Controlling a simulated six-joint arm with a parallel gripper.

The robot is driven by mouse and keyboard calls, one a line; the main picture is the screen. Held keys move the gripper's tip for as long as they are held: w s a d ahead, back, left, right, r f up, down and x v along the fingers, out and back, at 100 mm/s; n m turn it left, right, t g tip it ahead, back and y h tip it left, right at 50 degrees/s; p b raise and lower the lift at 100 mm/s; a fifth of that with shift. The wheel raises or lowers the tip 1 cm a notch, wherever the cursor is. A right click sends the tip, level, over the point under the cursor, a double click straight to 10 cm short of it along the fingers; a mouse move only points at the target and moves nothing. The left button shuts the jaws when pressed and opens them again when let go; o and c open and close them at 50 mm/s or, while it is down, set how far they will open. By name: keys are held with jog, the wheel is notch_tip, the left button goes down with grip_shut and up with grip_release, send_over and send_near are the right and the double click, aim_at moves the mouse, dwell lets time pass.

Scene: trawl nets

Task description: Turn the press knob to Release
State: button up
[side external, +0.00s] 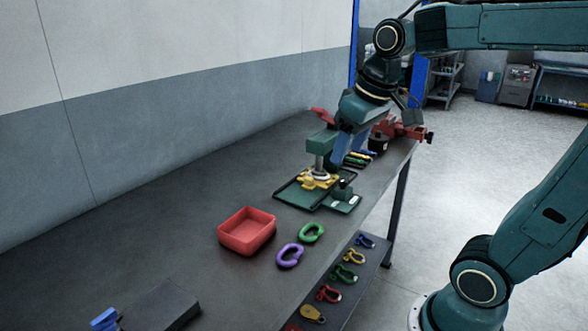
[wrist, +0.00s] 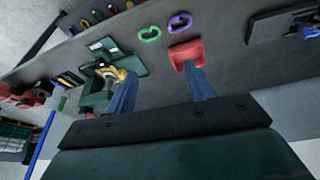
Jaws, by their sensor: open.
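The press (side external: 320,143) is a green stand with a grey plunger over a yellow piece (side external: 318,180), on a dark green base (side external: 298,197). At the base's front right is a small green block with a pale label plate (side external: 343,203); a dark knob-like part (side external: 345,184) shows there, but its setting is too small to read. In the wrist view the press (wrist: 95,98) is at the left, with the yellow piece (wrist: 118,75) partly behind a finger and white labels (wrist: 112,49) above. My gripper (wrist: 160,72) is open and empty, its blue fingers apart. In the side view its blue finger (side external: 338,152) overlaps the press's right side.
A dark box (side external: 160,307) stands at the near end. The bench's left part is clear.

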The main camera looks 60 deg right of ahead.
jog(key=w+d+g, duration=0.1)
jog(key=w+d, duration=0.4)
jog(key=m+g, duration=0.3)
send_over(344, 180)
notch_tip(344, 180, down, 8)
jog(key=shift+y, duration=0.4)
jog(key=shift+w+d+f, duration=0.1)
jog(key=shift+f, duration=0.05)
notch_tip(344, 180, down, 14)
jog(key=shift+r, duration=0.2)
jog(key=c, duration=1)
